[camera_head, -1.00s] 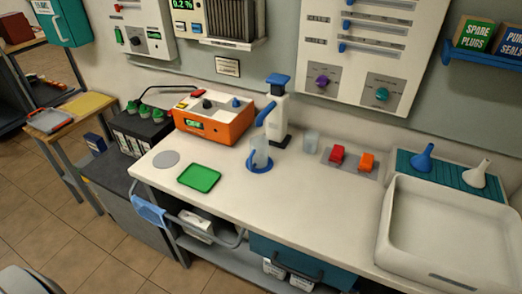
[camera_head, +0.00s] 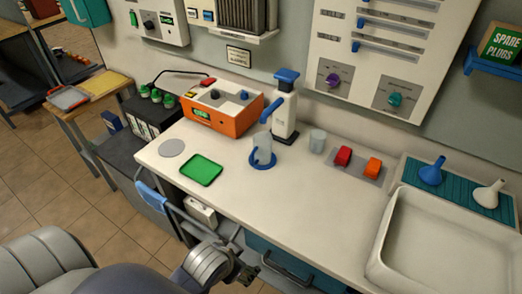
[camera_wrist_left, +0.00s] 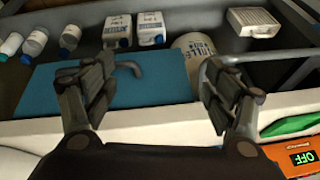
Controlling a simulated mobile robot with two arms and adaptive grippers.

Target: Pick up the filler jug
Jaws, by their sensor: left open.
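A clear, pale jug (camera_head: 263,149) stands upright on a blue ring (camera_head: 259,165) on the white counter, beneath the spout of the white and blue dispenser (camera_head: 284,110). I take it to be the filler jug. It does not show in the left wrist view. My left gripper (camera_head: 240,274) is low in front of the counter's front edge, below and well apart from the jug. In the left wrist view its fingers (camera_wrist_left: 158,88) are spread wide with nothing between them. My right gripper is not in view.
The counter holds a green tray (camera_head: 201,170), an orange box (camera_head: 222,112), a small clear cup (camera_head: 317,140), red and orange switches and a white basin (camera_head: 430,240). A rail, a blue drawer front (camera_wrist_left: 110,88) and bottles (camera_wrist_left: 117,30) are near my left gripper.

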